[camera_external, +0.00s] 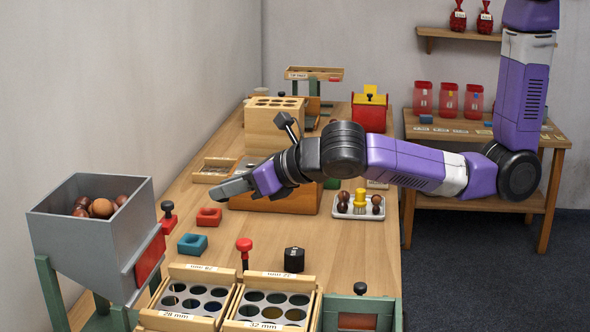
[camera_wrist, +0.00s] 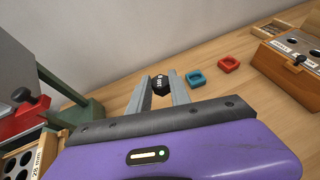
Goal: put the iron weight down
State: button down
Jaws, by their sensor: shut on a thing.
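My gripper (camera_wrist: 160,90) is shut on a small black iron weight (camera_wrist: 159,84) with white marking on its face. The weight sits between the two grey fingers near their tips in the wrist view. In the external view my gripper (camera_external: 230,188) reaches left, above the wooden table (camera_external: 240,225). The held weight cannot be made out there. Another black, faceted block (camera_external: 294,259) with a small top knob stands on the table at the front, apart from my gripper.
A blue block (camera_external: 193,245) and a red block (camera_external: 208,217) lie on the table below my gripper. A grey hopper (camera_external: 120,240) stands at the left. Sieve trays (camera_external: 190,302) fill the front, and a white tray (camera_external: 345,212) lies at right.

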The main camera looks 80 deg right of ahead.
notch_tip(320, 180, down, 20)
jog(key=b, duration=0.3)
jog(key=shift+r+b, duration=0.15)
jog(key=shift+b, duration=0.2)
jog(key=c, duration=1.2)
grip_release()
jog(key=v, duration=1.2)
jog(key=shift+p, duration=0.4)
